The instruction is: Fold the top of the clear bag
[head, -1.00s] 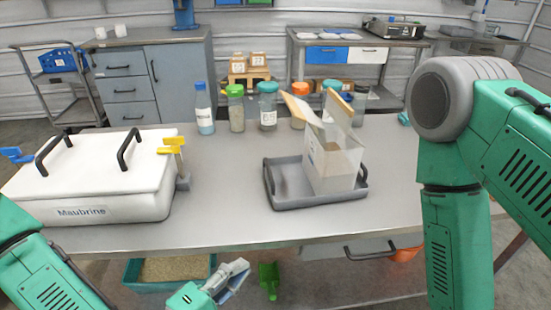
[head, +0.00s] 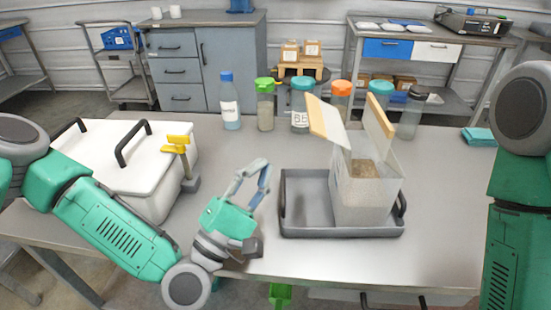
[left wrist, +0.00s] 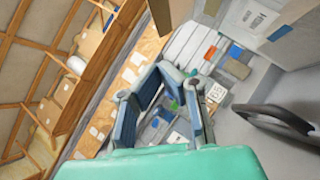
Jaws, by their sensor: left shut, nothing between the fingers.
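The clear bag (head: 365,190) stands upright in a grey tray (head: 303,205), with tan grainy material inside. My left gripper (head: 264,172) is shut and empty, raised above the table to the left of the tray, apart from the bag. Its fingers also show in the left wrist view (left wrist: 165,78). My right gripper is out of view; only a part of my right arm shows at the right edge.
A white lidded container (head: 130,165) with black handles and a yellow clamp (head: 177,145) sits on the left. Several bottles and jars (head: 265,105) line the table's back edge. A teal cloth (head: 480,137) lies at back right. The table between container and tray has free room.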

